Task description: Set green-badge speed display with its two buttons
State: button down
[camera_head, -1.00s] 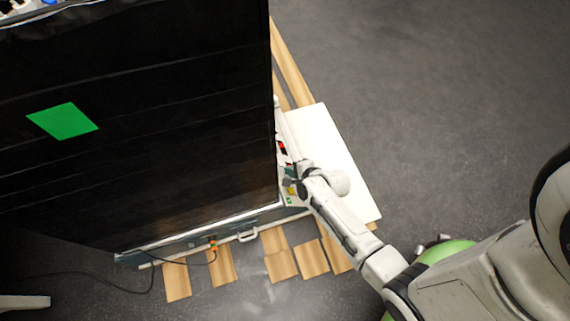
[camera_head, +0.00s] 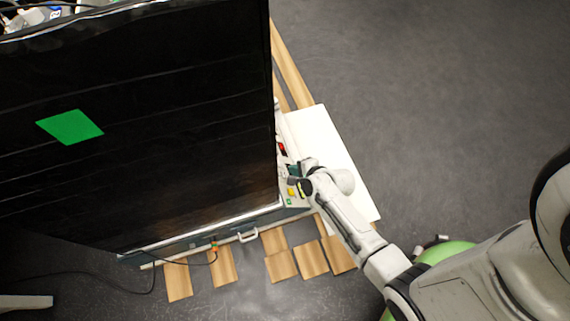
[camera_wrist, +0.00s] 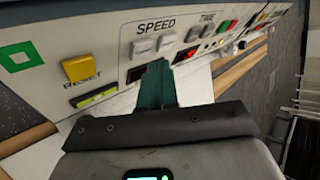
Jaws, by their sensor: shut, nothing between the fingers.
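The control panel (camera_wrist: 120,25) fills the upper part of the wrist view, tilted. A green square badge (camera_wrist: 18,57) is at its left end. The SPEED label (camera_wrist: 155,29) has two pale buttons under it, a left one (camera_wrist: 143,48) and a right one (camera_wrist: 166,44). A dark display (camera_wrist: 135,75) below them is partly hidden by my fingers. My gripper (camera_wrist: 156,68) is shut and empty, its teal fingertips just below the SPEED buttons; I cannot tell whether they touch the panel. In the head view my gripper (camera_head: 297,171) is beside the panel at the machine's right edge.
A yellow RESET button (camera_wrist: 82,68) lies left of SPEED, with a lit green strip (camera_wrist: 96,97) below. TIME buttons (camera_wrist: 192,34) and a red-lit display (camera_wrist: 187,55) lie right. The black-covered machine (camera_head: 150,100) bears a green patch (camera_head: 70,127). Open floor (camera_head: 450,100) lies right.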

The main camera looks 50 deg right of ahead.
jog(key=s+d+r+p, duration=0.2)
jog(key=d+r, duration=0.1)
jog(key=shift+r, duration=0.15)
jog(key=shift+d, duration=0.1)
dwell(2.6)
